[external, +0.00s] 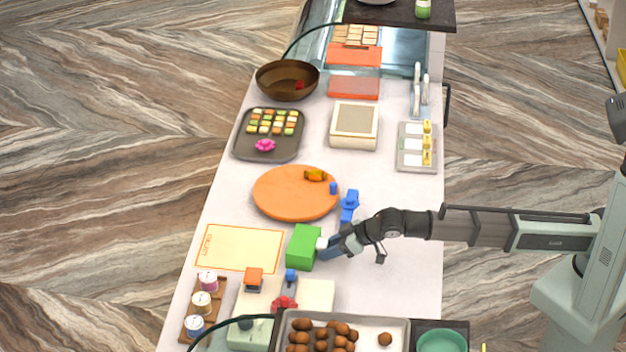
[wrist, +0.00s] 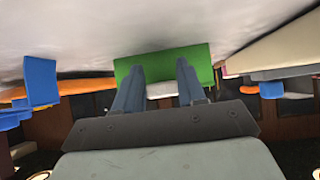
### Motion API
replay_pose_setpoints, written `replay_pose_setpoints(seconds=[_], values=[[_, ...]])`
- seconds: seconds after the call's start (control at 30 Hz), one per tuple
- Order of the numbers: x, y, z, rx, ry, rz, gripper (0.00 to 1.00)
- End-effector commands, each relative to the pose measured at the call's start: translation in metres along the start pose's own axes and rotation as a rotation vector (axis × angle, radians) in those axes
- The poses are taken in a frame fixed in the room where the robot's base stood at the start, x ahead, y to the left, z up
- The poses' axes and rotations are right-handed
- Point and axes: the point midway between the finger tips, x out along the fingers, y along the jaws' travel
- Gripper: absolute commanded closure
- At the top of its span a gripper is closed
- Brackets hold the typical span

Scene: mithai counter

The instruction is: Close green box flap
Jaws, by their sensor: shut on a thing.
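The green box (external: 301,250) stands on the counter, just right of the orange-bordered paper sheet. Its top looks flat and green, but I cannot make out the flap's exact position. My gripper (external: 327,246) is at the box's right side, reaching in from the right. In the wrist view the green box (wrist: 165,60) lies straight ahead, and my gripper (wrist: 160,88) has its two blue-grey fingers either side of a small white piece (wrist: 161,90) at the box. The fingers hide part of the box.
An orange round board (external: 285,198) lies behind the box, with a blue object (external: 349,205) beside it. The bordered sheet (external: 238,249) lies to the left. A scale-like stand (external: 254,305) and a tray of brown balls (external: 378,328) are in front. Counter right of my gripper is clear.

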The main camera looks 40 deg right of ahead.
Motion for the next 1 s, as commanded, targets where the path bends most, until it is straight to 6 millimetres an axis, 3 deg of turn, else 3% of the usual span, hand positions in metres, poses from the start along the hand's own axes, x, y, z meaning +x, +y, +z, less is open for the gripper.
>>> replay_pose_setpoints(seconds=[0.67,0.7,0.93,1.0], values=[[0.0082,-0.0003,0.0095,0.002,-0.016,0.001,1.0],[0.0082,-0.0002,0.0096,0.002,-0.016,0.001,0.57],[0.0066,-0.0001,0.0072,0.001,-0.009,0.001,0.35],[0.0061,-0.0001,0.0066,0.001,-0.008,0.001,0.34]])
